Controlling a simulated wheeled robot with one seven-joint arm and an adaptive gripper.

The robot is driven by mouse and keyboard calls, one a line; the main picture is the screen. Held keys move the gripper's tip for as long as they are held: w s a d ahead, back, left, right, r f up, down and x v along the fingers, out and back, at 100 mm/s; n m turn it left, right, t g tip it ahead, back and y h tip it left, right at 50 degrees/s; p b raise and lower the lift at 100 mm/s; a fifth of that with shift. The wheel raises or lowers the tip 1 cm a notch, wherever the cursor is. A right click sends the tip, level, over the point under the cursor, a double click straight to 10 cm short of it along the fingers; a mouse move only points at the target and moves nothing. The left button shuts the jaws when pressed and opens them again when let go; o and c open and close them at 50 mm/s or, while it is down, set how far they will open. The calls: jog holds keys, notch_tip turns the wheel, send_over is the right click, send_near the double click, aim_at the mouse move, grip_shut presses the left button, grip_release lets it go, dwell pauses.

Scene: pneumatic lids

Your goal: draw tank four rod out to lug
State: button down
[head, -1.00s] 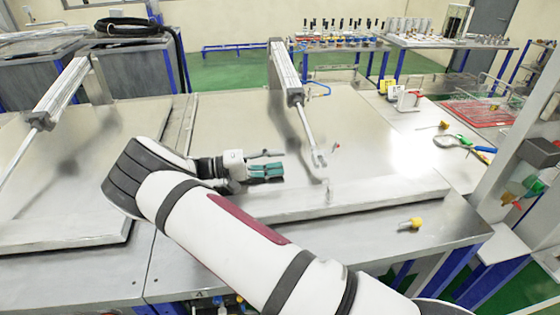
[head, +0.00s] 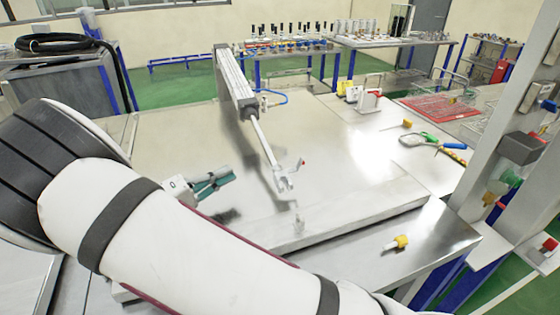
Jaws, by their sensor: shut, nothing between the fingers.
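A pneumatic cylinder (head: 236,85) slants down over the large flat metal lid (head: 345,150). Its thin rod (head: 264,140) reaches toward the lid's front and ends in a fork-shaped clevis (head: 286,181). A small red-ended part (head: 302,162) shows beside the clevis. The lug (head: 299,222) stands on the lid near its front edge, just below the clevis in the picture; the clevis looks apart from it. My gripper (head: 228,178), with teal fingers, is shut and empty. It is left of the clevis and does not touch the rod. No tank number is readable.
A yellow-tipped pin (head: 397,243) lies on the front ledge. Right of the lid are green-handled pliers (head: 428,139), another yellow piece (head: 407,124) and a red tray (head: 440,108). A grey post with fittings (head: 505,140) stands at the right. My arm covers the lower left.

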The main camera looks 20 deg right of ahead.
jog(key=shift+w+d+r, duration=0.15)
jog(key=shift+d, duration=0.15)
jog(key=p+x, duration=0.2)
jog(key=x, duration=0.7)
jog(key=s, duration=0.1)
jog(key=s+p, duration=0.1)
jog(key=shift+s+d, duration=0.2)
jog(key=shift+s, duration=0.2)
jog(key=shift+s+f, duration=0.35)
jog(key=shift+s, duration=0.05)
jog(key=s+p, duration=0.2)
jog(key=s, duration=0.1)
jog(key=s+f, duration=0.1)
jog(key=s, duration=0.1)
jog(key=shift+p, duration=0.4)
jog(key=shift+w, duration=0.1)
